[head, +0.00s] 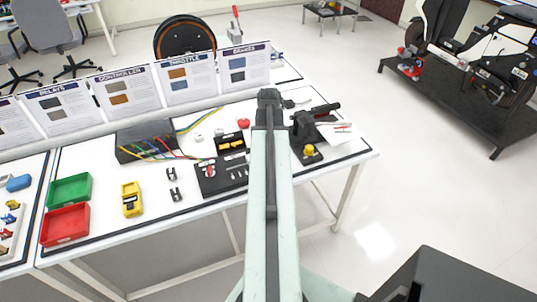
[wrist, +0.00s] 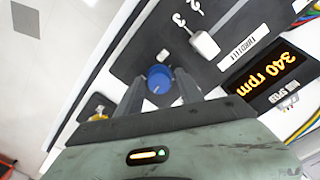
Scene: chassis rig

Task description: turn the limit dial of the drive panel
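The drive panel (wrist: 130,68) is a dark plate. On it is a round blue dial (wrist: 158,79) with a small white mark, taken as the limit dial. My gripper (wrist: 157,86) has its two grey fingers apart, one on each side of the dial; I cannot tell whether either touches it. A white lever knob (wrist: 204,45) stands beside printed numerals. In the head view the panel (head: 222,182) shows left of my arm with a red knob (head: 210,170); my arm covers the dial there. My gripper (head: 269,97) points away over the bench.
A display (wrist: 268,78) reading 340 rpm and coloured wires stand beside the panel. A yellow button (head: 309,150) and a dark clamp-like fixture (head: 304,125) are right of my arm. A yellow meter (head: 131,200) and red bin (head: 66,225) are further left.

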